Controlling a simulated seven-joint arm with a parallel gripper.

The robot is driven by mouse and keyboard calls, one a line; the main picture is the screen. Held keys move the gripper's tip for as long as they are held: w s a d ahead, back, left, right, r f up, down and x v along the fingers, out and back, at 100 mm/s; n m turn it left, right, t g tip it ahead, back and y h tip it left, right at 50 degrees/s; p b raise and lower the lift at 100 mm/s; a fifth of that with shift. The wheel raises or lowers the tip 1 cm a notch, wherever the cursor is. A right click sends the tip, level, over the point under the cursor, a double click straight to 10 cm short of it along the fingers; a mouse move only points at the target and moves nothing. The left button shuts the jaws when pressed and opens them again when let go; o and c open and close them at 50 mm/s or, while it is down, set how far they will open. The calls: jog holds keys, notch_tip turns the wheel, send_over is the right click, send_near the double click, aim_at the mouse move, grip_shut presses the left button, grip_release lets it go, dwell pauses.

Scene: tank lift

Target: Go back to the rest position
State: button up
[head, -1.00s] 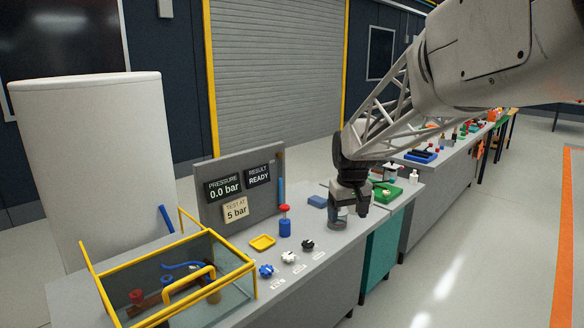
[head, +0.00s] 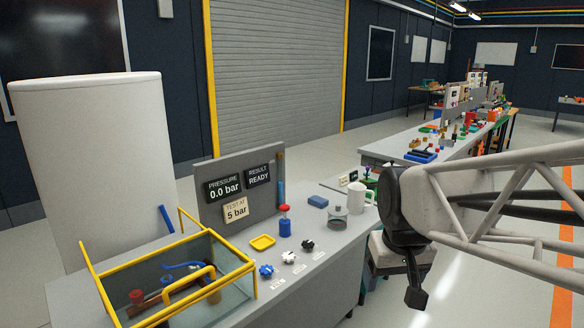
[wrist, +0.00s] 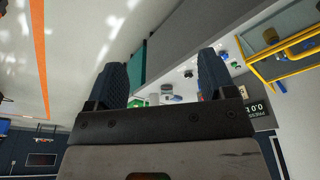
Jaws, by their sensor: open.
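My gripper (head: 413,290) hangs off the right front side of the grey bench, over the floor, pointing down, with nothing in it. In the wrist view, my gripper (wrist: 162,80) shows two dark fingers spread wide apart, with only distant bench and floor between them. The grey bench (head: 322,285) lies to its left, apart from it.
The bench carries a yellow-framed clear box (head: 225,283), a panel with displays (head: 240,195), a blue pump with red top (head: 285,222), a small round jar (head: 337,219) and a white mug (head: 357,197). Open floor (head: 470,285) lies to the right.

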jog(key=s+f+m, duration=0.1)
jog(key=s+f, duration=0.2)
jog(key=s, duration=0.8)
jog(key=shift+d+f, duration=0.25)
jog(key=shift+d, duration=0.15)
